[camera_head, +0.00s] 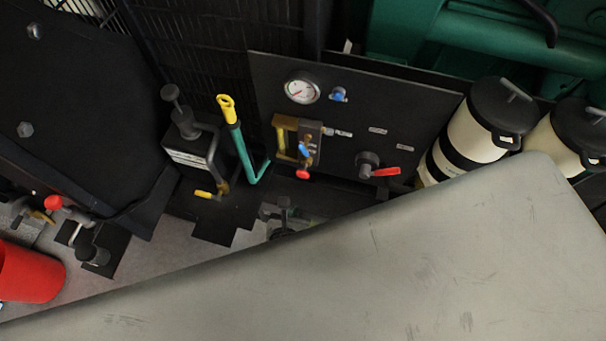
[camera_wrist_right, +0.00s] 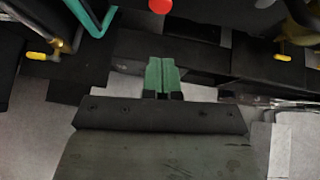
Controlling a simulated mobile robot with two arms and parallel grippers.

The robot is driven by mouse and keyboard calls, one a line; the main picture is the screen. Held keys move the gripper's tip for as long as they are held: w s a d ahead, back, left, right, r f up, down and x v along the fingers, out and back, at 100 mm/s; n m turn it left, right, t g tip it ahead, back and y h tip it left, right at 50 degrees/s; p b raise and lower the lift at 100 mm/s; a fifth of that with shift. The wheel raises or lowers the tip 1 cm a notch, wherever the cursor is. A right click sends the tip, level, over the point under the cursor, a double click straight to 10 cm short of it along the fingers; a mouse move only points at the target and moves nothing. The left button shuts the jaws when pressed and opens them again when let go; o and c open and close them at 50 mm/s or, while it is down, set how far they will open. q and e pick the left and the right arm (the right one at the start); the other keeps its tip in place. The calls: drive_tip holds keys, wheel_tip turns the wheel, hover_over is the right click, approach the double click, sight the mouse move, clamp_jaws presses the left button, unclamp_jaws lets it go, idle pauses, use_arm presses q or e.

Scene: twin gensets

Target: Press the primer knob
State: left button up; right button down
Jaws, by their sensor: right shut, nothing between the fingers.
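A black plunger knob (camera_head: 170,92) stands on a black box with a white label (camera_head: 190,158) at the left in the head view. A red round knob (camera_head: 303,174) sits low on the dark gauge panel (camera_head: 345,120); it also shows at the top of the right wrist view (camera_wrist_right: 160,5). The labels are too small to read, so I cannot tell which knob is the primer. My right gripper (camera_wrist_right: 162,62) is shut and empty, its green fingers together below the red knob in the wrist view, apart from it. In the head view my arm largely hides it. My left gripper is out of view.
A green lever with a yellow grip (camera_head: 238,135) stands between box and panel. The panel has a gauge (camera_head: 302,91) and a red handle (camera_head: 385,171). White canisters (camera_head: 465,142) stand at the right. A red container (camera_head: 28,272) is at lower left. My grey arm covers the lower right.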

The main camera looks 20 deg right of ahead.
drive_tip(key=b, duration=0.7)
approach(303, 176)
wheel_tip(303, 176, down, 4)
drive_tip(key=w, duration=0.1)
drive_tip(key=w+d, duration=0.1)
drive_tip(key=w+d+b, duration=0.1)
drive_tip(key=w, duration=0.1)
drive_tip(key=shift+w+d+b, duration=0.1)
drive_tip(key=shift+b, duration=0.2)
drive_tip(key=shift+w+d, duration=0.25)
drive_tip(key=shift+w, duration=0.25)
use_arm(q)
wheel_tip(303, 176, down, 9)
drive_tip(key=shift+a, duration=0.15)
use_arm(e)
drive_tip(key=shift+r, duration=0.1)
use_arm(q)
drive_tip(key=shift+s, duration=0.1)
